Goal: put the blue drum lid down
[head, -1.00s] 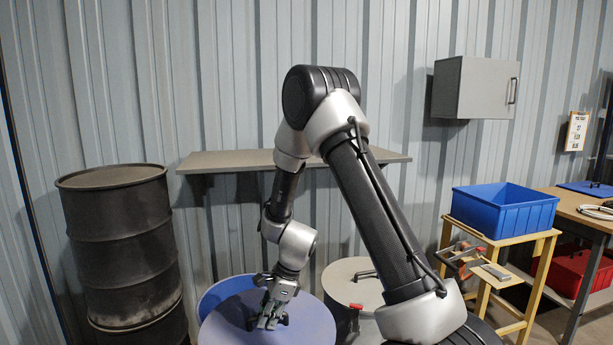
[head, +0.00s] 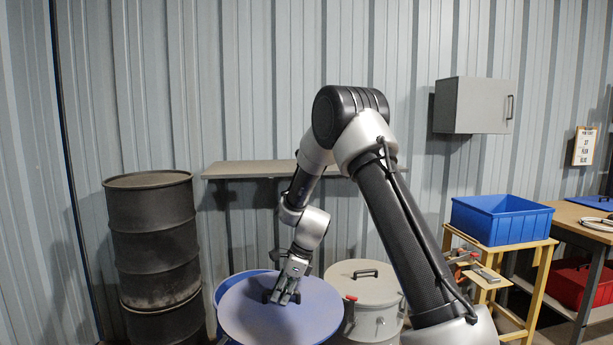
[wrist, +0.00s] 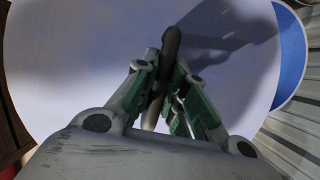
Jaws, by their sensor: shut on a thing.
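The blue drum lid (head: 262,322) is a round, flat, blue-violet disc at the bottom centre of the head view. It fills most of the wrist view (wrist: 90,60). My gripper (head: 284,296) is over the lid, shut on its dark bar handle (wrist: 170,50), which passes between the fingers (wrist: 167,95). The blue drum (head: 223,289) shows behind and to the left of the lid, mostly covered by it. In the wrist view a strip of blue (wrist: 291,60) shows past the lid's right edge. I cannot tell whether the lid touches the drum.
A grey lidded drum (head: 365,290) with a red-tipped latch stands just right of the lid. A dark drum (head: 153,250) stands at the left. A wall shelf (head: 240,170) is behind the arm. A blue bin (head: 500,219) sits on a yellow stand at the right.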

